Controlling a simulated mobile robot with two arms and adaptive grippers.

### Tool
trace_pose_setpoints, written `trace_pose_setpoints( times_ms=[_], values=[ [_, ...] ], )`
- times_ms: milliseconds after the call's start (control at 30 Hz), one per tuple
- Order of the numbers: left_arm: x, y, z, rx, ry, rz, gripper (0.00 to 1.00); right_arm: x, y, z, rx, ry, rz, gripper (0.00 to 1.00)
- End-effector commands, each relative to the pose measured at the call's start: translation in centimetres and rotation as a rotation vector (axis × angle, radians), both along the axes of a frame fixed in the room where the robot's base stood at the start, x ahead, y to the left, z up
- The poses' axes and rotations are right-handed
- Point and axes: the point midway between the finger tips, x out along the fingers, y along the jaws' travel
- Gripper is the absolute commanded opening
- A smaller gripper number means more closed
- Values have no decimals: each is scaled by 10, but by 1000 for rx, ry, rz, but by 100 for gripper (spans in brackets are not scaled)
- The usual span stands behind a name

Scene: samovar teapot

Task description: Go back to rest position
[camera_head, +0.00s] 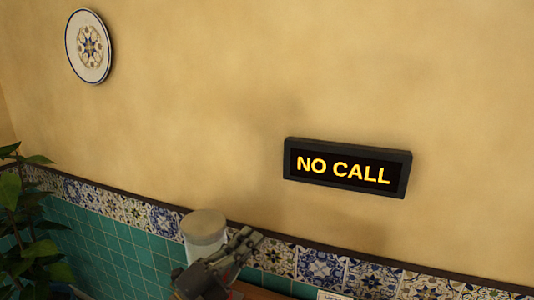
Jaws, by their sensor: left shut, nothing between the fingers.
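My left gripper (250,238) is in the lower middle of the head view, dark grey, with its fingers pointing up and to the right. Its fingers are shut with nothing between them. My right gripper is not in view.
A lit "NO CALL" sign (346,169) and a patterned plate (88,46) hang on the yellow wall (220,100). Patterned and green tiles (110,245) run below. A leafy plant (30,235) stands at the left. A bit of brown surface (258,292) shows at the bottom.

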Motion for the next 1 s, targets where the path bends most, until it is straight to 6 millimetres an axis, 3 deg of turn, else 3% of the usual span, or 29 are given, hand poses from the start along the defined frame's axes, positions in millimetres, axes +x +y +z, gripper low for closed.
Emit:
trace_pose_setpoints(
  times_ms=[133, 267, 367, 500, 700, 833, 1000],
  values=[
    [2, 58, -6, -301, 151, 199, 0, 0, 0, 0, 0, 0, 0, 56],
    [-2, 113, -42, -515, 337, 392, 0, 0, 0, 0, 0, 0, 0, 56],
    [-15, 150, -86, -644, 514, 544, 0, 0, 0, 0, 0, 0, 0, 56],
    [-53, 186, -162, -770, 806, 747, 0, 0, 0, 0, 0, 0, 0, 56],
    [-142, 197, -258, -833, 1250, 966, 0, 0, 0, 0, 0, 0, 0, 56],
    [-199, 189, -294, -822, 1486, 1043, 0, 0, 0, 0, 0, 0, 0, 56],
    [-264, 173, -319, -777, 1740, 1093, 0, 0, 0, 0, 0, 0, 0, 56]
  ],
)
